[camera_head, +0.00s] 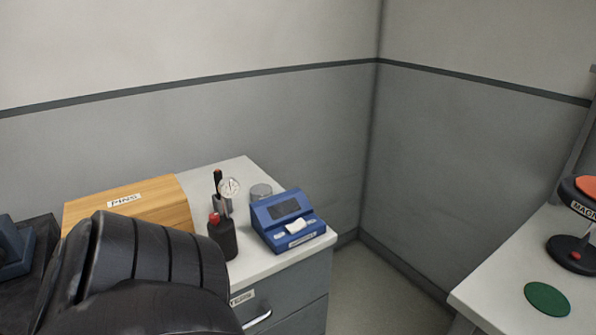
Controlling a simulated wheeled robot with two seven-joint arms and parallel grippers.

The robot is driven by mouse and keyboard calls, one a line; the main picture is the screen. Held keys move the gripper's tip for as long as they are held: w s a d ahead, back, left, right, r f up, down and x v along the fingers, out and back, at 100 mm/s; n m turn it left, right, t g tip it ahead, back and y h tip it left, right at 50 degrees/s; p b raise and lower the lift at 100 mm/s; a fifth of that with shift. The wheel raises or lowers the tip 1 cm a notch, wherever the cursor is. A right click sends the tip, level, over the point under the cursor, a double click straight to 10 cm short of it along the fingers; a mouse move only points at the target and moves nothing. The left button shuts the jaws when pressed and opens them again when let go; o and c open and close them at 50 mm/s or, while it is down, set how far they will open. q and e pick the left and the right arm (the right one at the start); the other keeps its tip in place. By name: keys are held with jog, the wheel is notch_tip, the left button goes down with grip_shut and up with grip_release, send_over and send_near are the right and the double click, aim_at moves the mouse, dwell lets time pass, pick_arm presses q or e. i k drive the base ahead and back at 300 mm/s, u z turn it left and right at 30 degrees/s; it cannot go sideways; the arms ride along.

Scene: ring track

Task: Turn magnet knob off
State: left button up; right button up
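A dark stand labelled "MAGN…" (583,209) is cut off by the right edge of the view. It has an orange-red top (588,187) and a round black base (573,256) with a small red part (576,256) on it. It stands on the white right-hand table (515,283). I cannot make out which part is the knob or how it is set. Neither of my grippers is in view.
A green disc (547,299) lies in front of the stand. A white-topped cabinet (293,265) carries a wooden box (160,209), a blue device (287,220), a dial gauge (229,188) and a black red-topped container (222,241). A black segmented shape fills the lower left. Floor shows between cabinet and table.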

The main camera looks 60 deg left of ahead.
aim_at(214, 218)
jog(key=i, duration=0.35)
jog(key=u, duration=3.55)
